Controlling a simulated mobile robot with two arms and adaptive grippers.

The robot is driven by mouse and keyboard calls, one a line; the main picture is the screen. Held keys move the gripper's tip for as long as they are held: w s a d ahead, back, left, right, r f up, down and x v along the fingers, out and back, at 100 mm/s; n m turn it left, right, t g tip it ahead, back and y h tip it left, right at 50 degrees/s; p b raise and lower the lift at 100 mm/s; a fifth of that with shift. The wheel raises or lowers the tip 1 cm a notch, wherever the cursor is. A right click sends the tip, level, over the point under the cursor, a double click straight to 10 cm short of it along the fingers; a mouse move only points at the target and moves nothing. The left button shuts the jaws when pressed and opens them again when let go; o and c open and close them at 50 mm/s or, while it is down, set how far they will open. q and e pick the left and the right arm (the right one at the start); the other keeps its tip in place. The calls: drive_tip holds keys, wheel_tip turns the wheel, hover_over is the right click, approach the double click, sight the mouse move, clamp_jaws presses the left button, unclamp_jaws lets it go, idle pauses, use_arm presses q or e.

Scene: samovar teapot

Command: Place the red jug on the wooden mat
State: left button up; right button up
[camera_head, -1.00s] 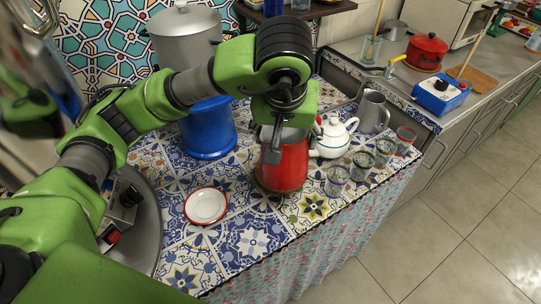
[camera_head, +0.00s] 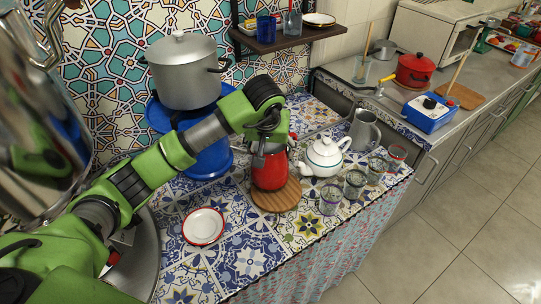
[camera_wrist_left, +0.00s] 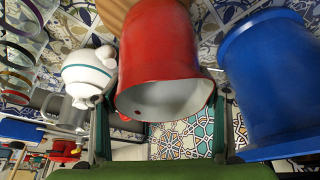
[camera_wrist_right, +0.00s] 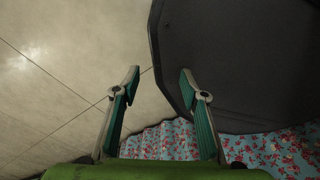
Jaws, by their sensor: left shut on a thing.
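The red jug (camera_head: 270,172) is upright in my left gripper (camera_head: 264,150), over the back part of the round wooden mat (camera_head: 277,199). Whether its base touches the mat cannot be told. In the left wrist view the jug (camera_wrist_left: 162,40) fills the middle, its open mouth towards the camera, with the gripper's fingers (camera_wrist_left: 160,85) on either side. A strip of the mat (camera_wrist_left: 122,12) shows beyond its base. My right gripper (camera_wrist_right: 160,78) shows in the right wrist view, open and empty.
A white teapot (camera_head: 325,157) stands close right of the jug, with several glasses (camera_head: 354,184) and a grey pitcher (camera_head: 364,130) beyond. A blue container (camera_head: 208,160) stands left. A red-rimmed plate (camera_head: 203,226) lies front left, with bare tiles around it.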

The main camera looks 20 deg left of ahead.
use_arm(q)
wheel_tip(320, 180, down, 2)
drive_tip(key=shift+d+f+p, duration=0.1)
drive_tip(key=shift+p, duration=0.25)
drive_tip(key=shift+f, duration=0.2)
use_arm(e)
drive_tip(key=shift+s+d+r, duration=0.3)
drive_tip(key=shift+d+r, duration=0.2)
drive_tip(key=shift+d, duration=0.05)
use_arm(q)
drive_tip(key=shift+f, duration=0.15)
use_arm(e)
drive_tip(key=shift+f, duration=0.1)
use_arm(q)
drive_tip(key=o, duration=1.5)
drive_tip(key=shift+s+f, duration=0.1)
